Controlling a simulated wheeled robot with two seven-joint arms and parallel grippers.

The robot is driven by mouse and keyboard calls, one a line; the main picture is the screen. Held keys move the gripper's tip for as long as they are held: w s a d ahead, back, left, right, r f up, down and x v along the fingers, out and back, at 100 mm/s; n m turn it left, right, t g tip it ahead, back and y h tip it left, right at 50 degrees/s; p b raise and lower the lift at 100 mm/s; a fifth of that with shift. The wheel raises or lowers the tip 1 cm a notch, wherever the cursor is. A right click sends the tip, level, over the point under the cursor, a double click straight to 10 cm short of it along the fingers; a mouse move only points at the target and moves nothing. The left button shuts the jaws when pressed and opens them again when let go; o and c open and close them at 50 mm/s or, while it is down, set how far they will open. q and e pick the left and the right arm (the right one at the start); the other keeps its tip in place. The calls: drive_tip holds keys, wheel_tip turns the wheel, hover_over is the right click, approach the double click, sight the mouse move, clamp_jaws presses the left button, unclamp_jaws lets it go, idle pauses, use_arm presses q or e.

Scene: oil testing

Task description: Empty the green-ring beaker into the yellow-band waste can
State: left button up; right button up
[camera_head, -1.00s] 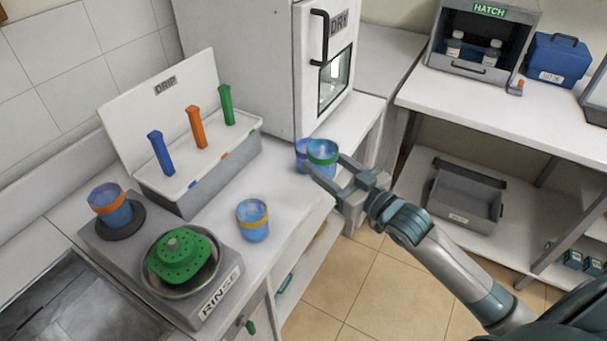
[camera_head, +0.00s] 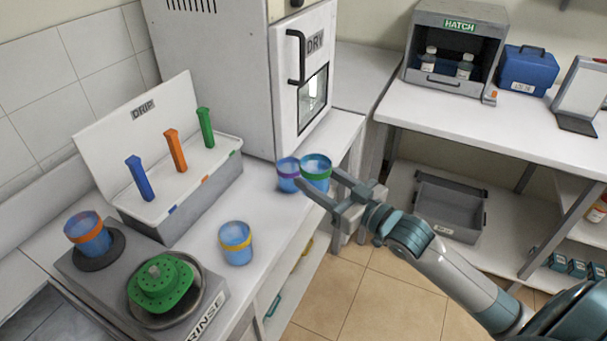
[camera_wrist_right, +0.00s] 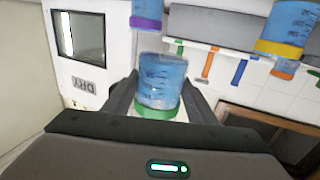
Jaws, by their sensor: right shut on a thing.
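The green-ring beaker (camera_head: 317,173), a clear blue cup with a green band near its rim, is at the counter's right edge, beside the purple-ring beaker (camera_head: 288,176). My right gripper (camera_head: 320,188) is shut on it, one finger on each side. In the right wrist view the beaker (camera_wrist_right: 160,82) sits between the fingers, its green band nearest the palm. It looks roughly upright in the head view; I cannot tell how far it is clear of the counter. No yellow-band waste can is clearly visible. My left gripper is not in view.
A yellow-ring beaker (camera_head: 236,245) stands on the counter, and an orange-ring beaker (camera_head: 88,234) on the rinse unit (camera_head: 205,297). The drip box (camera_head: 195,198) and dry cabinet (camera_head: 285,95) stand behind. An open grey bin (camera_head: 450,205) is on the right bench's lower shelf.

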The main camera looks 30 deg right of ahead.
drive_tip(key=s+a+f+m+h, duration=0.1)
drive_tip(key=s+a+m+h, duration=0.1)
drive_tip(key=s, duration=0.4)
drive_tip(key=s+a+f+m+t+h, duration=0.1)
drive_tip(key=s+a+f+h, duration=0.1)
drive_tip(key=s+a, duration=0.4)
drive_tip(key=shift+s+a+m+h, duration=0.15)
drive_tip(key=shift+a+m+h, duration=0.35)
drive_tip(key=shift+h, duration=0.4)
drive_tip(key=shift+f, duration=0.1)
